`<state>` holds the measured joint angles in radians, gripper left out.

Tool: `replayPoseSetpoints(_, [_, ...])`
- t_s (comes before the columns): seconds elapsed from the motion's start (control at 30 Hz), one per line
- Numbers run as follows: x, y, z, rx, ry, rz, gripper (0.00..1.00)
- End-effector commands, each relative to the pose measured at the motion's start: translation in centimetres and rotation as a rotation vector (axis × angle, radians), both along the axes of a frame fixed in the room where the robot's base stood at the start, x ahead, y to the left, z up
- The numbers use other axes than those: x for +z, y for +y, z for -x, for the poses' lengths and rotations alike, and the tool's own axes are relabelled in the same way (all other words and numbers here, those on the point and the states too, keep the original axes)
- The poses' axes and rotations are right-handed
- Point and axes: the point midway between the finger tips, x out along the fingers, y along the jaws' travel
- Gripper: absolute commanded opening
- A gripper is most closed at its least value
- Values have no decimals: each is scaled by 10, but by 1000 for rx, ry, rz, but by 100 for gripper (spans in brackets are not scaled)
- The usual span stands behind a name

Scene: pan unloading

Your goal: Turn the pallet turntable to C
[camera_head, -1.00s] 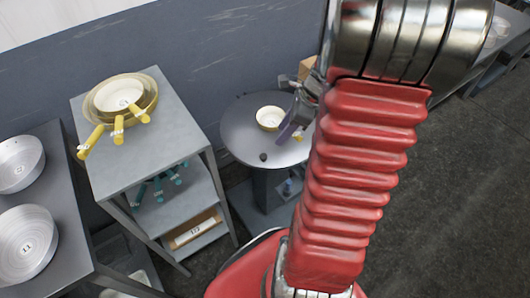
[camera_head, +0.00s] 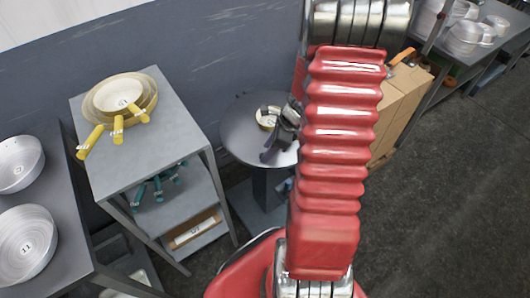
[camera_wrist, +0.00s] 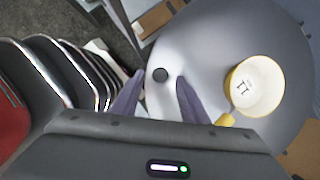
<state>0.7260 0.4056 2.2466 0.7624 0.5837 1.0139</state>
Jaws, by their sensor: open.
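The pallet turntable (camera_head: 240,138) is a round grey disc on a pedestal, left of my arm in the head view; its grey top (camera_wrist: 205,40) fills much of the wrist view. A cream pan (camera_wrist: 257,84) with a yellow rim and handle sits on the disc, right of the knob in the wrist view and partly hidden in the head view (camera_head: 264,119). Contact cannot be told. No letter C is readable.
A grey shelf cart (camera_head: 180,125) with nested yellow-handled pans (camera_head: 120,97) stands left of the turntable. Silver pans (camera_head: 25,240) sit on a bench at far left. Cardboard boxes (camera_head: 405,100) stand right of my arm. Floor at right is clear.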

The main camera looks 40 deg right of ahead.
Motion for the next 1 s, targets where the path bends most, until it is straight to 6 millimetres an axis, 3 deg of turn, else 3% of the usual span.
replayPoseSetpoints(0.2, [-17, 5, -5, 0, 1, -1, 40])
replayPoseSetpoints(0.57, [-20, 6, -6, 1, 0, 0, 40])
replayPoseSetpoints(1.0, [-20, 6, -6, 1, 0, 0, 9])
